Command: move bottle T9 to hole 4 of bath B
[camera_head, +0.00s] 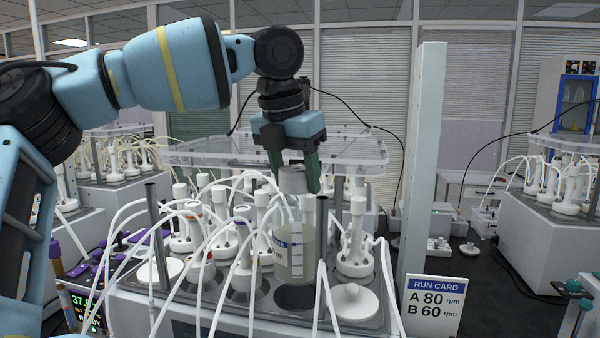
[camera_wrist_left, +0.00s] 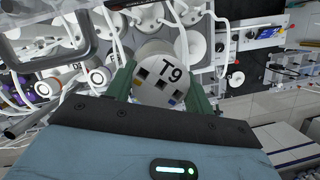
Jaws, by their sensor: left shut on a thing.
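Bottle T9 (camera_head: 295,240) hangs upright in my left gripper (camera_head: 294,178), whose green fingers are shut on its grey cap. The cap, marked T9 (camera_wrist_left: 168,78), shows between the fingers of my left gripper (camera_wrist_left: 160,88) in the left wrist view. In the head view the bottle is over or just entering a dark open hole (camera_head: 295,296) in the bath top (camera_head: 377,318); I cannot tell how far its base is from the rim. No hole number or bath letter is readable there. My right gripper is not in view.
Several white-capped bottles with looping tubes (camera_head: 355,240) stand close around the hole. A white lid with a knob (camera_head: 350,302) lies to its right. A clear shelf (camera_head: 350,150) and a tall grey post (camera_head: 422,170) stand behind. A run card (camera_head: 433,304) is at the right.

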